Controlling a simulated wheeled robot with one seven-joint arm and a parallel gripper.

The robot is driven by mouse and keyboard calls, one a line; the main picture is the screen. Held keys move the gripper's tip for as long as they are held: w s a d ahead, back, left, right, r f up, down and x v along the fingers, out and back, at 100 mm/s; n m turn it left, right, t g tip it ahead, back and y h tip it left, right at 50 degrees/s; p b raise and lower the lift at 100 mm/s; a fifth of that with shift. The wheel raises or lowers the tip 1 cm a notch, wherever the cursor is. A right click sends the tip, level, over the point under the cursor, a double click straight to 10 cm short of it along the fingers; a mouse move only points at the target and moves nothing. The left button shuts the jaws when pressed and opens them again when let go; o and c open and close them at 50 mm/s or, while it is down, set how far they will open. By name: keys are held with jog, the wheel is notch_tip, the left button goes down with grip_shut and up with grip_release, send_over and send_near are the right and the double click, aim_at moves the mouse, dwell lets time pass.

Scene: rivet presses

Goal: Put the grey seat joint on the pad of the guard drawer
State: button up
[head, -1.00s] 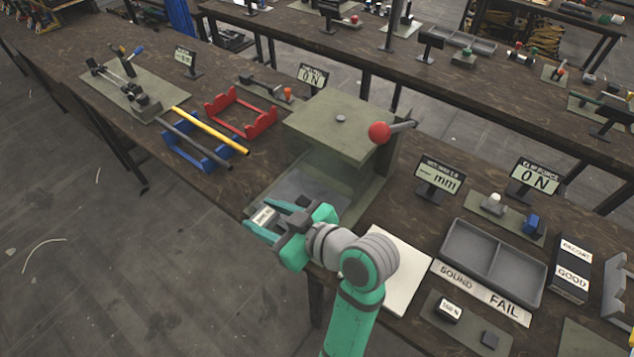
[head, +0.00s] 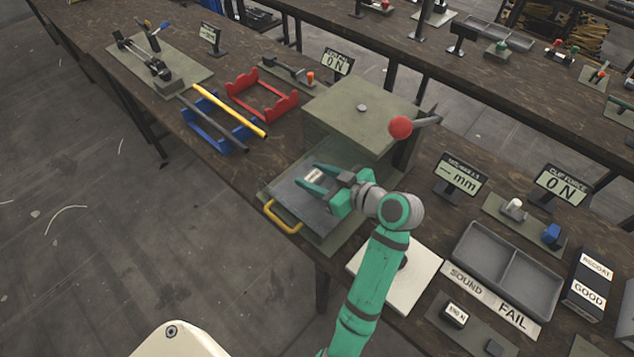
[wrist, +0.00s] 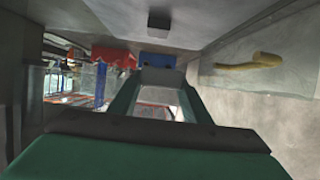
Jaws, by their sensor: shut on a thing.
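The guard drawer (head: 338,236) sticks out from the front of the green press box (head: 352,118). Its yellow handle (head: 283,218) faces the bench's front edge, and also shows in the wrist view (wrist: 250,62). My gripper (head: 312,180) is over the drawer's flat grey surface, its fingers pointing left. It is shut on a small piece with a light face (head: 314,176), taken as the grey seat joint. In the wrist view a grey block (wrist: 158,78) shows between the fingertips. The pad cannot be made out apart from the drawer's grey surface. The gap under the piece is unclear.
The box's overhanging top and a red-knobbed lever (head: 400,127) are close behind and right of my gripper. A blue cradle (head: 208,135) and a red cradle (head: 262,95) stand left. A white board (head: 410,280) and a grey two-part tray (head: 507,270) lie right.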

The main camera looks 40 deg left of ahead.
aim_at(319, 184)
jog(key=shift+w+f, duration=0.6)
jog(key=shift+f, duration=1.65)
jog(key=shift+f, duration=0.1)
jog(key=o, duration=1)
jog(key=shift+o, duration=0.2)
jog(key=shift+d+r, duration=0.2)
jog(key=v, duration=1.1)
jog(key=shift+d+r, duration=0.15)
jog(key=shift+d, duration=0.05)
